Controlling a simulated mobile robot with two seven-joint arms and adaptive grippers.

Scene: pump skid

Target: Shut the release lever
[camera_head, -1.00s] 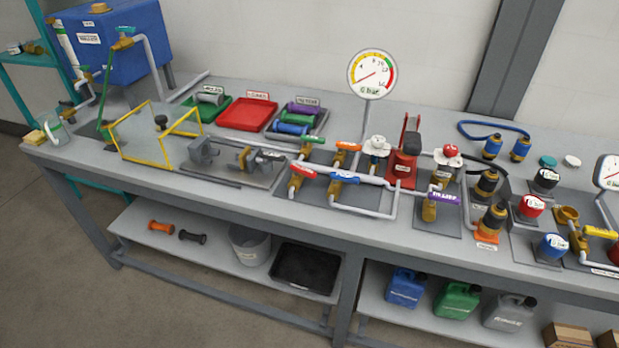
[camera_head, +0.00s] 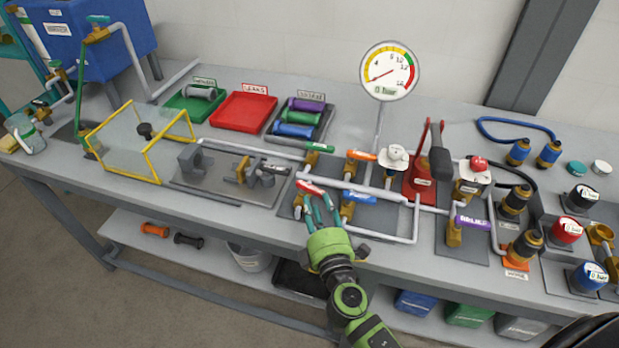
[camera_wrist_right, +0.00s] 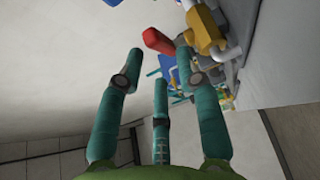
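The release lever is a purple handle (camera_head: 471,223) with white lettering on a brass valve (camera_head: 454,234), on the right half of the bench. The handle points right, and its lettering is only partly readable. My right gripper (camera_head: 318,208) reaches over the bench front with its teal fingers spread and empty. It is well left of the purple handle, close to a red lever handle (camera_head: 311,187). In the right wrist view the gripper (camera_wrist_right: 159,60) is open, with the red handle (camera_wrist_right: 157,41) beyond its fingertips; whether they touch is unclear. My left gripper is not in view.
A blue-handled valve (camera_head: 358,198) and grey pipes stand right of my gripper. A red hand pump (camera_head: 421,185) with an upright lever stands between there and the purple handle. A pressure gauge (camera_head: 389,70) rises behind. A black-and-brass coupling (camera_head: 524,246) sits right of the purple handle.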

